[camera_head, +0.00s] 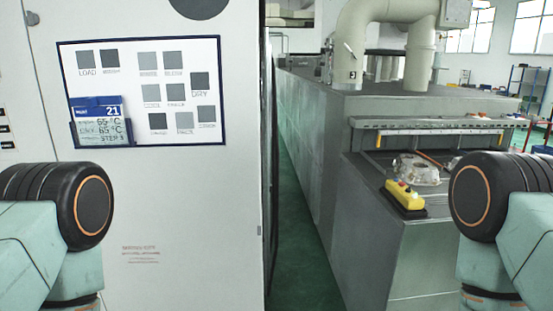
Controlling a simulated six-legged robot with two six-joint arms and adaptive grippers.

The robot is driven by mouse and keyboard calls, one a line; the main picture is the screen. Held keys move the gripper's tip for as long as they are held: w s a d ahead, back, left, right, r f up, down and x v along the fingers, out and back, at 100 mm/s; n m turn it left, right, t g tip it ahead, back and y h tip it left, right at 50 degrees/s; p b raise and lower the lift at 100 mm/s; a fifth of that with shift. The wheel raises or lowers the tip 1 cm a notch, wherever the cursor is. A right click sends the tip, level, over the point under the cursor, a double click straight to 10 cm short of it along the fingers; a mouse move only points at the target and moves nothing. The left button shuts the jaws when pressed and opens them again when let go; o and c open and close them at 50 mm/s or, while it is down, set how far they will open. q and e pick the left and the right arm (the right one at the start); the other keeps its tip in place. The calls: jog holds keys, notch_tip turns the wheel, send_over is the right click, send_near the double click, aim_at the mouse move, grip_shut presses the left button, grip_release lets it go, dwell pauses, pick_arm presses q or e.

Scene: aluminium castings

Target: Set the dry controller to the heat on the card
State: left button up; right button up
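A white panel with a dark blue frame (140,52) is on the pale cabinet at left. It bears several grey square tiles with labels; the one marked DRY (199,80) is a dark tile at the panel's right side. A blue and white card (100,122) sits in a dark blue holder at the panel's lower left. It shows 21, two lines that look like 65 °C, and STEP 3; the small words are too blurred to read. No temperature display or knob is clearly visible. My two arms show at the lower left and right edges, but neither gripper is in view.
A long grey metal machine (330,150) runs back at right, with an open bay holding a silver casting (415,170). A yellow control box with buttons (404,196) sits at its front edge. A strip of green floor (300,265) separates cabinet and machine.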

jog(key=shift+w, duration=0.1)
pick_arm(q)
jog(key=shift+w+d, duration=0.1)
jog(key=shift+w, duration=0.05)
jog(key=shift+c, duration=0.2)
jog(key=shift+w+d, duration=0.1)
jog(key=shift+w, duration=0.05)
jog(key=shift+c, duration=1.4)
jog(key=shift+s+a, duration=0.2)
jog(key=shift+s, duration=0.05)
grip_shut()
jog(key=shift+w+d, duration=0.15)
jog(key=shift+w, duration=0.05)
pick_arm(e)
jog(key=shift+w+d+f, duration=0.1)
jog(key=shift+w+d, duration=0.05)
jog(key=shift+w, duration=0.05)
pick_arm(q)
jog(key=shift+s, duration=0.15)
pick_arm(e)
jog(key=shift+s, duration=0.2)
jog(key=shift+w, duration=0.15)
